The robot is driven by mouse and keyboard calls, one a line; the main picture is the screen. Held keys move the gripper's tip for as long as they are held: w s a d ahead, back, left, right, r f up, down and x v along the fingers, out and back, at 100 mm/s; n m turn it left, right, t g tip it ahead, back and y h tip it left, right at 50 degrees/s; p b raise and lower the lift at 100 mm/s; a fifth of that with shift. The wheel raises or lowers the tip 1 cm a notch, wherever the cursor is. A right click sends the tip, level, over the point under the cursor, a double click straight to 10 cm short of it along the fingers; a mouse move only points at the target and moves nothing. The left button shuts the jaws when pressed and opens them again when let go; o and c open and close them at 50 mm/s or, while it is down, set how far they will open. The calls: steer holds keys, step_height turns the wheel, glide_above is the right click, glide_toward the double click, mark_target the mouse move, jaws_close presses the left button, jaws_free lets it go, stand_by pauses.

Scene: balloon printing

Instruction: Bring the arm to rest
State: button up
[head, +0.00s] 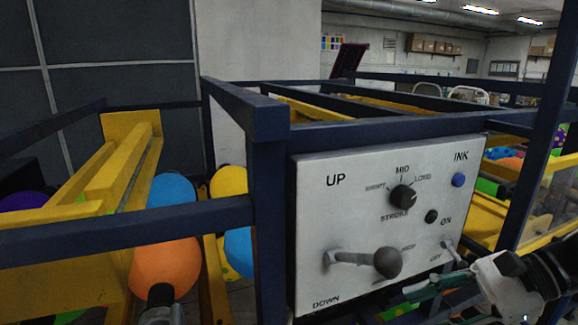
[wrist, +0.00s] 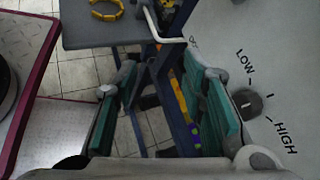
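My gripper (head: 437,284) is at the lower right of the head view, in front of the lower right corner of the white control panel (head: 340,215). In the wrist view my gripper (wrist: 165,95) shows two green-padded fingers spread wide apart. Nothing is held between them; floor tiles and part of the blue frame show through the gap. My wrist and arm enter from the right edge of the head view.
The wrist view shows a LOW–HIGH knob (wrist: 247,103) close right and a grey shelf (wrist: 105,30) above left.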

steer(key=s+a+r+n+t+h, duration=0.2)
steer(key=s+r+n+h, duration=0.5)
steer(key=n+h, duration=0.4)
steer(key=shift+s+a+r+n+t+h, duration=0.15)
steer(key=shift+a+r+n+t+h, duration=0.4)
steer(key=shift+n, duration=1.95)
steer(key=shift+d+r, duration=0.15)
steer(key=shift+d, duration=0.1)
